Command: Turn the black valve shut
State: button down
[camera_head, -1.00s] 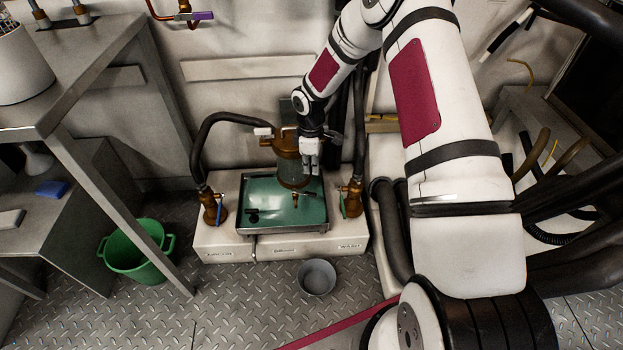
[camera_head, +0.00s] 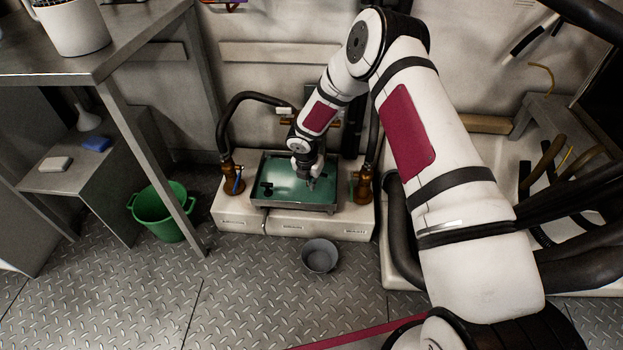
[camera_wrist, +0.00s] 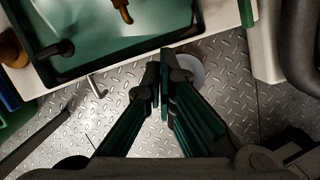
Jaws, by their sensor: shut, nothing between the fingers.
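A small black part (camera_head: 267,188), which may be the black valve, sits at the left of the green tray (camera_head: 337,207). In the wrist view the black part (camera_wrist: 54,48) shows as a short handle near the tray's edge. I cannot tell how far it is turned. My gripper (camera_head: 310,183) is low over the right part of the tray, right of the black part and apart from it. In the wrist view my gripper (camera_wrist: 162,82) has its fingers together, empty, just past the tray's front edge.
Brass valves stand at both sides of the tray, the left (camera_head: 231,178) with a blue lever, the right (camera_head: 366,185) with a green one. A silver hook (camera_wrist: 97,86) juts from the front. A grey bowl (camera_head: 320,256) and green bucket (camera_head: 161,212) stand on the floor.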

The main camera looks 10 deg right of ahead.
aim_at(324, 176)
jog(key=w+d+f+b, duration=0.2)
jog(key=w+d+f, duration=0.1)
jog(key=w+f, duration=0.1)
jog(key=shift+b, duration=0.35)
jog(key=shift+d+r, duration=0.1)
jog(key=shift+w+d+n+y+p, duration=0.2)
jog(key=shift+w+d+n+p, duration=0.25)
jog(key=shift+d+n+p, duration=0.45)
jog(key=shift+w+d+n+y+p, duration=0.2)
jog(key=shift+w+d+n+p, duration=0.3)
jog(key=shift+n, duration=0.7)
